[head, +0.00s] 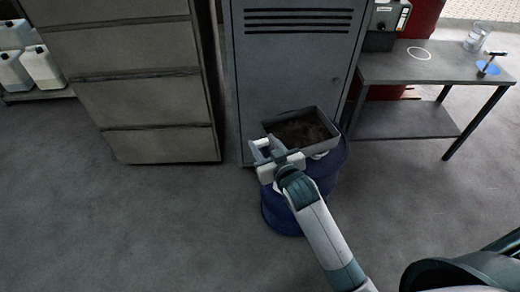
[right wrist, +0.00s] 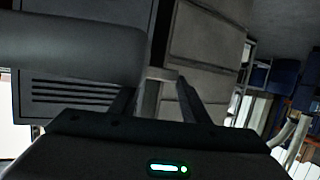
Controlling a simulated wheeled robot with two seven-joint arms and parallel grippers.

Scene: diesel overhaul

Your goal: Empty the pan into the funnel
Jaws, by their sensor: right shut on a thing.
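The pan (head: 324,122) is a grey rectangular tray with dark contents in it. It is over the top of a blue drum (head: 285,212) in front of the grey locker and looks close to level. My right gripper (head: 267,153) is shut on the pan at its near left side. In the right wrist view the two dark fingers (right wrist: 158,100) show, but the pan is not clear there. I cannot make out the funnel; the pan and my arm hide much of the drum's top. My left gripper is not in view.
A grey locker (head: 290,70) stands behind the drum, and a drawer cabinet (head: 150,85) is to its left. A metal table (head: 425,65) with a glass jar (head: 476,37) is at the right. White jugs (head: 42,66) stand far left. The floor at left is clear.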

